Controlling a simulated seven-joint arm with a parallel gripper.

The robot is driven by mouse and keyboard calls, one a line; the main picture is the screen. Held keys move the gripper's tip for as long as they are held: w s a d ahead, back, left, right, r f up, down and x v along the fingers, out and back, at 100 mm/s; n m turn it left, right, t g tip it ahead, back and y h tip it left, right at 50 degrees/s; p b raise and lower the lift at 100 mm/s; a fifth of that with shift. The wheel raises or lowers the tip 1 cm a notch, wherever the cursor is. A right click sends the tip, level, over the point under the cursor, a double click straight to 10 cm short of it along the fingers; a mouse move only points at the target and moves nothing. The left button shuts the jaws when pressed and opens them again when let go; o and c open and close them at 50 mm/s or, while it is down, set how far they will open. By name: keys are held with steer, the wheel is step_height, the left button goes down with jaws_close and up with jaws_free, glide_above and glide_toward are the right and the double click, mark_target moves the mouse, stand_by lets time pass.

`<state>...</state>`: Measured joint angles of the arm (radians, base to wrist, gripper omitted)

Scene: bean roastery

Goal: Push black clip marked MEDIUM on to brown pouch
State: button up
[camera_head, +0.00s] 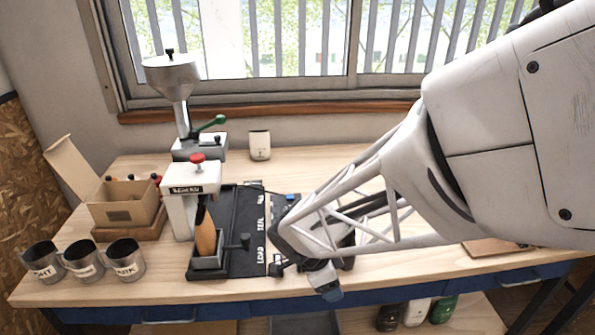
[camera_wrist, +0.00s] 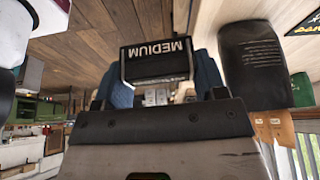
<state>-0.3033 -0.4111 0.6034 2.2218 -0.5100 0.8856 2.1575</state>
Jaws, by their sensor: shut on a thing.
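The brown pouch (camera_head: 206,236) stands upright in a dark holder (camera_head: 208,264) on the black base plate, under the white press. Its top is dark. My gripper (camera_head: 300,242) is right of the pouch, apart from it, low over the table. In the wrist view my gripper (camera_wrist: 162,85) has its blue fingertips on either side of the black clip (camera_wrist: 155,62), shut on it. The white word MEDIUM shows upside down on the clip. I cannot make out the clip clearly in the head view.
The press (camera_head: 190,190) with a red knob stands behind the pouch. A small black post (camera_head: 245,241) rises from the base plate between pouch and gripper. Metal mugs (camera_head: 83,261) and a cardboard box (camera_head: 124,205) are at left. A grinder (camera_head: 180,95) stands behind.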

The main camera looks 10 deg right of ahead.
steer(key=w+a+r, duration=0.5)
steer(key=w+a, duration=0.1)
steer(key=a, duration=0.3)
steer(key=w+a+r, duration=0.4)
steer(key=w+a, duration=0.1)
steer(key=a, duration=0.5)
steer(key=w+a+r, duration=0.5)
steer(key=w+a, duration=0.1)
steer(key=a, duration=0.4)
steer(key=shift+w+a+r+m, duration=0.2)
steer(key=shift+w+r+m, duration=0.15)
steer(key=shift+m, duration=0.05)
steer(key=shift+f, duration=0.25)
steer(key=shift+f, duration=2)
steer(key=shift+f, duration=0.5)
